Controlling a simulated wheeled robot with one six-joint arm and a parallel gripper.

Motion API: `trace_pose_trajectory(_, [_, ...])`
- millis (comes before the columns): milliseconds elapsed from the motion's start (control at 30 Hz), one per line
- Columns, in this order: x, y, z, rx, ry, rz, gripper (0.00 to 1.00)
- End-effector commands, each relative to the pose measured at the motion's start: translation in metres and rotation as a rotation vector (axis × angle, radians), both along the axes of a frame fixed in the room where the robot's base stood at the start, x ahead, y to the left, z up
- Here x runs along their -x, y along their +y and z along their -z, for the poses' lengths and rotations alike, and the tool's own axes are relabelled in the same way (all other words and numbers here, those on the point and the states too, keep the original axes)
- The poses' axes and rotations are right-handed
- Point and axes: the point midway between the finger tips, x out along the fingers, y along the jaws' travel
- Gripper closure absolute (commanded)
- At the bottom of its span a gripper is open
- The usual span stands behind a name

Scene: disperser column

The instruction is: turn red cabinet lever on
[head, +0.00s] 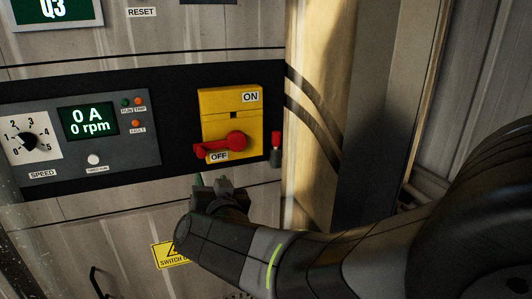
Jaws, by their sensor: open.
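The red lever (222,146) sits on a yellow switch plate (248,108) in the head view. The plate has an ON label at its top right and an OFF label at its lower left. The lever's handle points left, level with the OFF label, from a round hub at the right. My gripper (212,181) is just below the yellow plate, apart from the lever in the picture. Its fingers point up and are open and empty. The depth gap between the fingers and the panel is hard to tell.
Left of the switch is a grey panel (75,166) with a speed dial (30,142) and a display (87,122) reading 0 A, 0 rpm. A small red-topped part (276,142) hangs right of the plate. A yellow warning label (172,255) is below. A cabinet post (322,120) stands at right.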

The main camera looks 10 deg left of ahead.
Motion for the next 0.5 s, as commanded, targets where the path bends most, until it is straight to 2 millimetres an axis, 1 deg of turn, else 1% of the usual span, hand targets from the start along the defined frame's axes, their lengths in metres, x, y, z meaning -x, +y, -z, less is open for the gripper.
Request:
trace_pose_trajectory(133, [-0.002, 0.004, -0.003, -0.013, -0.012, 0.006, 0.57])
trace_pose_trajectory(233, [-0.009, 0.008, -0.003, -0.012, -0.01, 0.008, 0.57])
trace_pose_trajectory(500, [-0.041, 0.027, -0.002, -0.01, -0.009, 0.008, 0.57])
